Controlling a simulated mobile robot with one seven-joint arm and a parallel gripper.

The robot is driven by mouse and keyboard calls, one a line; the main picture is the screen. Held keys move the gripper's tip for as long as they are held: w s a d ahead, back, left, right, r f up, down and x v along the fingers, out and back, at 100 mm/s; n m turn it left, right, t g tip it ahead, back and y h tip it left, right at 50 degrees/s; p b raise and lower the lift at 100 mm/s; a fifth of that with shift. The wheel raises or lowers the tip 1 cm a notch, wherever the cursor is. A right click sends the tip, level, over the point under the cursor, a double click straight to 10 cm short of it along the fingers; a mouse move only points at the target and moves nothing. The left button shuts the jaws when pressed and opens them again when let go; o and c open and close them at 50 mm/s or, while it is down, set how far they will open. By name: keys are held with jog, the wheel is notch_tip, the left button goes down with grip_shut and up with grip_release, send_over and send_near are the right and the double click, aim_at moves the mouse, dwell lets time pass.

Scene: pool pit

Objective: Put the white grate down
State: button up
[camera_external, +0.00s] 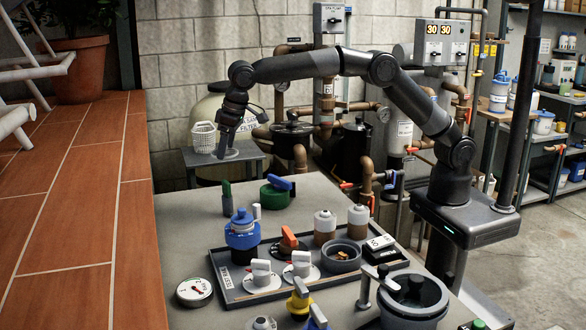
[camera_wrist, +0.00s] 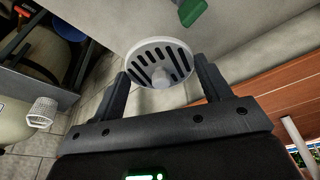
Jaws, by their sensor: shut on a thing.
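The white grate (camera_wrist: 158,62) is a round disc with dark slots and a small knob at its middle. In the wrist view it sits between the two fingers of my gripper (camera_wrist: 160,88), which is shut on it. In the external view my gripper (camera_external: 226,142) points down at the far end of the grey counter (camera_external: 180,225). The grate shows there as a pale, thin disc (camera_external: 231,154) just under the fingertips. It appears held in the air; its exact height and what lies below it are hard to tell.
A white basket (camera_external: 204,137) stands on a small side table left of my gripper. A green and blue item (camera_external: 277,192) and a green-topped piece (camera_external: 227,197) stand on the counter. A dark tray (camera_external: 225,272) with knobs and jars fills the middle. Brick-red tiles (camera_external: 75,220) border the left.

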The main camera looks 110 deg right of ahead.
jog(key=s+d+m, duration=0.1)
jog(key=s+d, duration=0.2)
jog(key=d, duration=1.4)
send_over(206, 196)
jog(key=f, duration=0.8)
jog(key=s+f, duration=0.1)
jog(key=f, duration=0.3)
jog(key=shift+a, duration=0.25)
jog(key=shift+s+a+x, duration=0.1)
jog(key=shift+s+x, duration=0.05)
jog(key=shift+x, duration=0.85)
jog(key=shift+s+a+x, duration=0.15)
jog(key=shift+s+x, duration=0.05)
jog(key=shift+x, duration=0.75)
jog(key=shift+f, duration=0.15)
jog(key=o, duration=1)
jog(key=shift+f, duration=0.1)
